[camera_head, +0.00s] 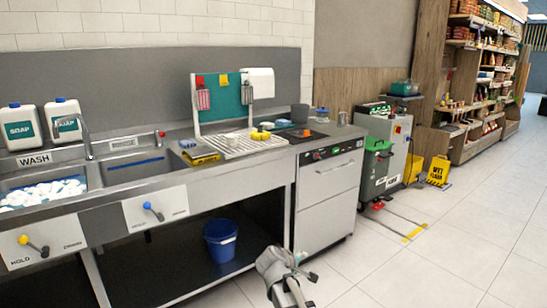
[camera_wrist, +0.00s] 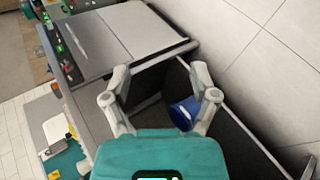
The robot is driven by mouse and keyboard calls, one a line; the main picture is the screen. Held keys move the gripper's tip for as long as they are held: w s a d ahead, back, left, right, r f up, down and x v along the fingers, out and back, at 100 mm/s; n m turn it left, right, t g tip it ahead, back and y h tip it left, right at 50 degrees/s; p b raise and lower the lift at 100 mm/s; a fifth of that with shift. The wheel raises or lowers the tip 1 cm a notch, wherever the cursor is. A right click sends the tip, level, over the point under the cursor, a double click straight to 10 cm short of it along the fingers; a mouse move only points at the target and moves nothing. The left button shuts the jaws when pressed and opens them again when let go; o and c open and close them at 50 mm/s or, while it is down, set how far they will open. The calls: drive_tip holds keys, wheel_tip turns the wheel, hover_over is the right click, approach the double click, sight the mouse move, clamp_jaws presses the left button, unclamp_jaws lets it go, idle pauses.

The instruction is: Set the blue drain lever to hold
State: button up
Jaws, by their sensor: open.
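The blue drain lever (camera_head: 149,206) is on a pale panel (camera_head: 172,206) on the sink front, below the second basin. Its blue knob points up and to the left of its pivot. The blue lever does not show in the wrist view.
A yellow lever (camera_head: 24,240) sits on a similar panel further left, marked HOLD at its left. A blue bucket (camera_head: 221,240) stands on the shelf below the counter, also in the wrist view (camera_wrist: 184,113). A grey appliance (camera_head: 328,186) stands right. The tiled floor is open.

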drive_tip(key=s+d+f+m+g+y+b, duration=0.1)
drive_tip(key=s+d+f+m+g+y, duration=0.3)
drive_tip(key=s, duration=0.6)
drive_tip(key=s+d+f+m+g+y+b, duration=0.1)
drive_tip(key=s+d+f+m+g+y, duration=0.25)
drive_tip(key=s+f+m, duration=0.5)
wheel_tip(320, 180, up, 32)
drive_tip(key=s+n+p, duration=0.1)
drive_tip(key=n+p, duration=0.1)
drive_tip(key=p, duration=2.7)
drive_tip(key=shift+s+d+r+g+h+p, duration=0.15)
drive_tip(key=shift+d+r+g+h+p, duration=0.05)
drive_tip(key=shift+d+g+h+p, duration=0.2)
drive_tip(key=shift+a, duration=0.1)
